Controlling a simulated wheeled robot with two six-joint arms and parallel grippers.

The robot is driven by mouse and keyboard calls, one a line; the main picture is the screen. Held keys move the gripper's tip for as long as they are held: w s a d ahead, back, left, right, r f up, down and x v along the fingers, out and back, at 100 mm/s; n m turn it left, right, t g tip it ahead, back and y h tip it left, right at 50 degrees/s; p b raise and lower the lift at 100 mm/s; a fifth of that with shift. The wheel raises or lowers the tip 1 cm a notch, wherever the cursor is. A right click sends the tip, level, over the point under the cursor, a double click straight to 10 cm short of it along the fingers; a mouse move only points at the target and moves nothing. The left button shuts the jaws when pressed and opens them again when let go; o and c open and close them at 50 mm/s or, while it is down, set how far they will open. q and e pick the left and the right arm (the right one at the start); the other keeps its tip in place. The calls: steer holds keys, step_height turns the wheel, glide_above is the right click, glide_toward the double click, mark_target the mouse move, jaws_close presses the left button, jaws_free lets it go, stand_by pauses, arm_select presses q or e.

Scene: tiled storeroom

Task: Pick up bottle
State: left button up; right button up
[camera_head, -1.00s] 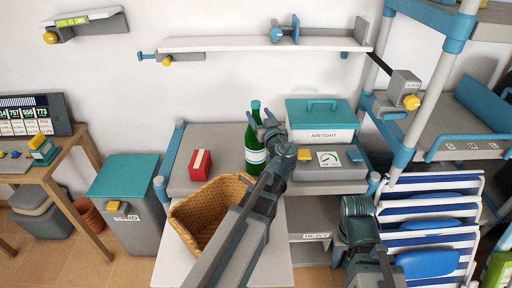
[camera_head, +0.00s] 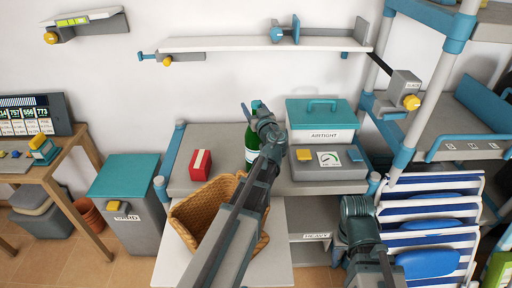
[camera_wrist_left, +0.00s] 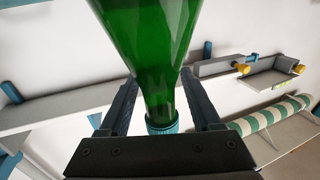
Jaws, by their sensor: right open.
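A green bottle (camera_head: 250,150) with a teal cap and pale label stands upright on the grey worktop, near the wall. My left gripper (camera_head: 258,112) is at its upper part in the head view and hides part of it. In the left wrist view the bottle (camera_wrist_left: 148,40) lies in front of the palm. My left gripper's two fingers (camera_wrist_left: 160,98) are apart, one on either side of the neck, with gaps visible beside the neck and cap. My right arm shows at the lower right of the head view, but its gripper fingers do not show.
A red box (camera_head: 200,165) stands left of the bottle. A wicker basket (camera_head: 190,222) is in front, below my left arm. A teal-lidded airtight box (camera_head: 322,118) sits on a grey scale (camera_head: 330,170) to the right. A wall shelf (camera_head: 225,44) hangs above.

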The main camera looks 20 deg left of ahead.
arm_select(q)
jaws_close()
stand_by(1.2)
